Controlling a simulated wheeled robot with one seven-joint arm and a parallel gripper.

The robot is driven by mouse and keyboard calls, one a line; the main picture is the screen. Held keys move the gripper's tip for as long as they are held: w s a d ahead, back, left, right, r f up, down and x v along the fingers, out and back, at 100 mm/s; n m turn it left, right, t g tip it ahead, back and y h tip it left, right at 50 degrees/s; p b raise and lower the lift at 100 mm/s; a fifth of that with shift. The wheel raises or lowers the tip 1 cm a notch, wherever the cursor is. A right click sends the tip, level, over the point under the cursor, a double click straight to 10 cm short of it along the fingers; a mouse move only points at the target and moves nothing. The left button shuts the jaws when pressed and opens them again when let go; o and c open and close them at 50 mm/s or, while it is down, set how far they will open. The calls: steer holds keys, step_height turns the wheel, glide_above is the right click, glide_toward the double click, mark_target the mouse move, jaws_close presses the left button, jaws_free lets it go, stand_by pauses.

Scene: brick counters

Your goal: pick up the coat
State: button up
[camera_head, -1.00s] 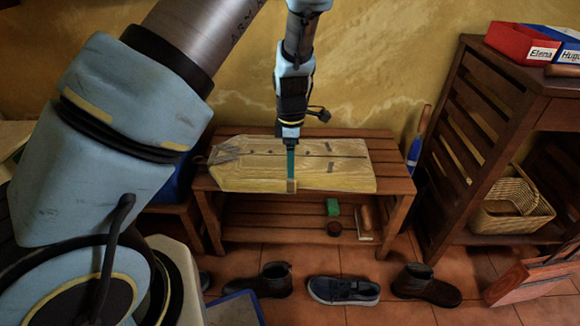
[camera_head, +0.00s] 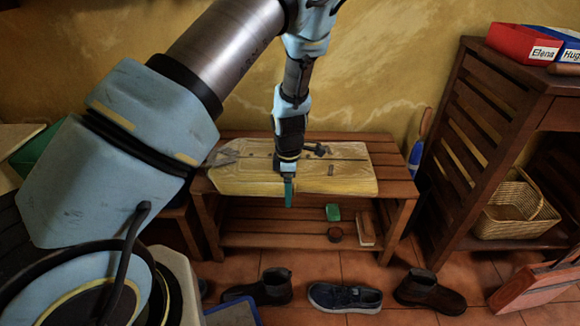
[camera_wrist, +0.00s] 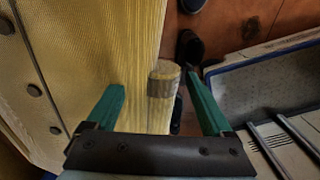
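The coat (camera_head: 235,180) is yellow and ribbed and lies folded flat on a wooden slatted bench (camera_head: 390,178). In the wrist view the coat (camera_wrist: 95,45) fills the left side, with several dark buttons along it. My gripper (camera_head: 288,200) is at the coat's front edge, near the middle of the bench. In the wrist view my gripper (camera_wrist: 157,98) is open, with its green fingers apart. A narrow yellow ribbed part with a rounded end, seemingly of the coat, shows between the fingers. Whether a finger touches it cannot be told.
Several shoes, including a dark sneaker (camera_head: 345,297), stand on the tiled floor before the bench. A green block (camera_head: 333,212) and a brush (camera_head: 365,228) lie on its lower shelf. A slatted cabinet (camera_head: 480,130) with a wicker basket (camera_head: 515,208) stands at the right.

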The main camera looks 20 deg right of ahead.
jaws_close()
stand_by(0.5)
stand_by(0.3)
